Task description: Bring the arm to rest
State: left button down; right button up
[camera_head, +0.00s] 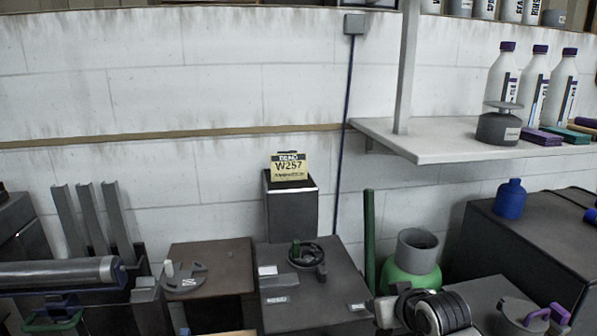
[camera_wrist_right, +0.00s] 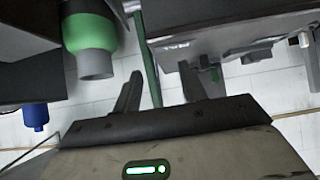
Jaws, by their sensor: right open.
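My right gripper (camera_wrist_right: 162,72) shows in the right wrist view with its two dark fingers apart and nothing held between them. That view is upside down relative to the head view. A green pole (camera_wrist_right: 151,70) shows in the gap, beyond the fingers; I cannot tell how far. My left gripper is in neither view. A dark handwheel (camera_head: 306,255) with a green knob lies on the middle dark cabinet (camera_head: 340,286).
A green container with a grey collar (camera_head: 417,250) stands right of the green pole (camera_head: 369,238). A blue bottle (camera_head: 510,199) stands on the right dark box (camera_head: 540,232). A white shelf (camera_head: 440,140) juts from the wall. A yellow W257 card (camera_head: 289,168) tops a grey post (camera_head: 291,212).

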jog(key=s+a+f, duration=0.1)
jog(key=s+f, duration=0.4)
jog(key=s, duration=0.4)
jog(key=s+a+f, duration=0.1)
jog(key=s+f, duration=0.4)
jog(key=s, duration=0.4)
jog(key=s+a+f, duration=0.1)
jog(key=s+f, duration=0.4)
jog(key=s, duration=0.4)
jog(key=shift+s+a+y, duration=0.35)
jog(key=shift+y, duration=0.05)
